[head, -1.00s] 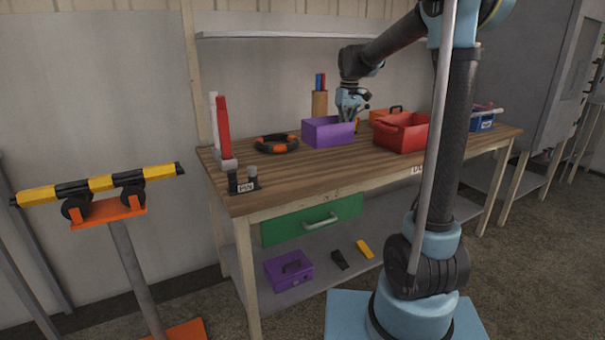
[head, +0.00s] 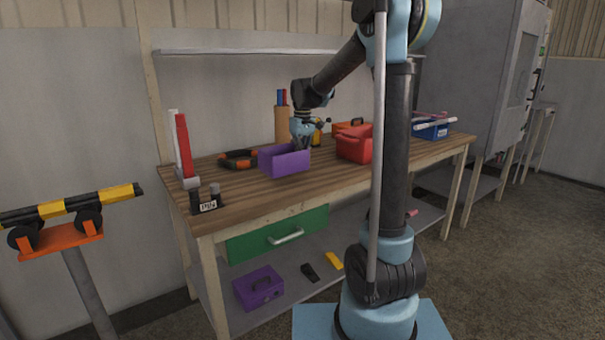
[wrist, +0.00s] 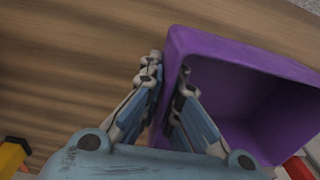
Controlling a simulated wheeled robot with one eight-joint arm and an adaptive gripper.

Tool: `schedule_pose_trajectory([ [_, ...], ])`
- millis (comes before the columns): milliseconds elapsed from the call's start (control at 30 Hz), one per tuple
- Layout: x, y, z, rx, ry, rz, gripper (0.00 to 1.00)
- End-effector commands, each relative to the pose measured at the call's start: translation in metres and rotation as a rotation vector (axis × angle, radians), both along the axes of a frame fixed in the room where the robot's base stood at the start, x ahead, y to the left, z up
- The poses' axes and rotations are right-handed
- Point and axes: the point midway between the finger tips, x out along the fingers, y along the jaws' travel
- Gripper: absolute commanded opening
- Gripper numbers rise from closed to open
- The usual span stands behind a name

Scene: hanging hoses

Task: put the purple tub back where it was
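The purple tub (head: 284,162) is an open box at the middle of the wooden workbench, in the head view. My gripper (head: 302,144) is at its back right wall. In the wrist view the tub (wrist: 245,60) fills the right side. My gripper (wrist: 170,76) straddles its near left wall, one finger outside and one inside, closed on the wall. The tub looks roughly level, at or just above the bench top; its underside is hidden, so I cannot tell whether it touches.
An orange-and-black ring (head: 238,159) lies left of the tub, a red bin (head: 355,146) right. A brown cylinder (head: 282,126) stands behind. A red-and-white upright piece (head: 184,150) is at the bench's left end. Bare wood (head: 255,192) lies in front. A purple case (head: 259,288) sits below.

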Motion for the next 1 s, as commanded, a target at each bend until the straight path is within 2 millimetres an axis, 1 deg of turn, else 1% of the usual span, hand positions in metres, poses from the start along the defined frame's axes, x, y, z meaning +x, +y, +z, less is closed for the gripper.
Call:
schedule_pose_trajectory([
  [267,0.000,0.000,-0.019,0.000,0.000,0.000,0.00],
  [400,0.000,0.000,-0.038,0.000,0.000,0.000,0.00],
  [500,0.000,0.000,-0.048,0.000,0.000,0.000,0.00],
  [867,0.000,0.000,-0.052,0.000,0.000,0.000,0.00],
  [900,0.000,0.000,-0.052,0.000,0.000,0.000,0.12],
  [933,0.000,0.000,-0.051,0.000,0.000,0.000,0.19],
  [967,0.000,0.000,-0.051,0.000,0.000,0.000,0.25],
  [1000,0.000,0.000,-0.051,0.000,0.000,0.000,0.25],
])
